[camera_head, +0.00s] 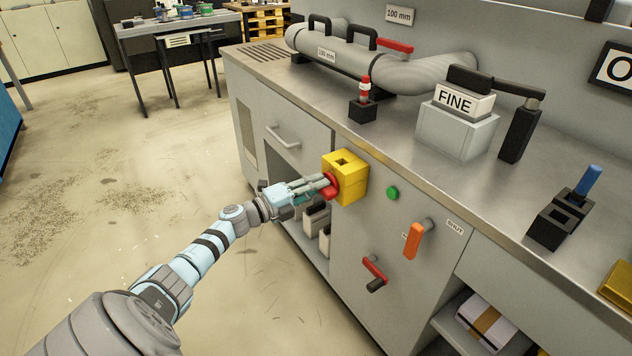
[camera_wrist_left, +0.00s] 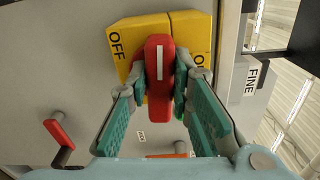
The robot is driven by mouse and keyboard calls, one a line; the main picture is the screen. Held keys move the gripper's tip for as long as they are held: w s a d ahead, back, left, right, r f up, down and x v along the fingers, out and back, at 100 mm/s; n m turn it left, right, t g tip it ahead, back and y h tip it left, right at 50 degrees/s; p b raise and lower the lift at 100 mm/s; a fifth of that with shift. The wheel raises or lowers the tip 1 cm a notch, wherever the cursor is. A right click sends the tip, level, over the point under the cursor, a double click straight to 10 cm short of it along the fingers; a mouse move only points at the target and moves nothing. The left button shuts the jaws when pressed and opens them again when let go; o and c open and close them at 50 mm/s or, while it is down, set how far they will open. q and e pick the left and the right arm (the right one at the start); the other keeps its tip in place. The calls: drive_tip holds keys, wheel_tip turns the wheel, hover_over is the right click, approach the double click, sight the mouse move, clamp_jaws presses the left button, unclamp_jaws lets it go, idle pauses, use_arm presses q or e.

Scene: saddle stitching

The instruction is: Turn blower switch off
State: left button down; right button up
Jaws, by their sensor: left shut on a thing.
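The blower switch is a yellow box (camera_head: 347,172) on the upper front of the grey cabinet, with a red handle (camera_head: 331,190) on its face. My left gripper (camera_head: 322,185) reaches it from the left and is shut on the red handle. In the left wrist view the fingers (camera_wrist_left: 160,88) grip the handle from both sides. The handle (camera_wrist_left: 159,58) stands upright in that picture, its white line between the OFF label on the left and a partly hidden label on the right of the yellow box (camera_wrist_left: 140,28). My right gripper is not in view.
Right of the switch are a green button (camera_head: 392,193), an orange lever (camera_head: 413,240) by a SHUT label, and a red lever (camera_head: 375,270) below. A drawer handle (camera_head: 282,137) is to the left. The floor (camera_head: 130,170) on the left is clear.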

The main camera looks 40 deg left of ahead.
use_arm(q)
drive_tip(key=shift+f+n, duration=0.15)
drive_tip(key=shift+n, duration=0.45)
drive_tip(key=c, duration=1.4)
unclamp_jaws()
drive_tip(key=shift+c, duration=0.2)
drive_tip(key=v, duration=1.2)
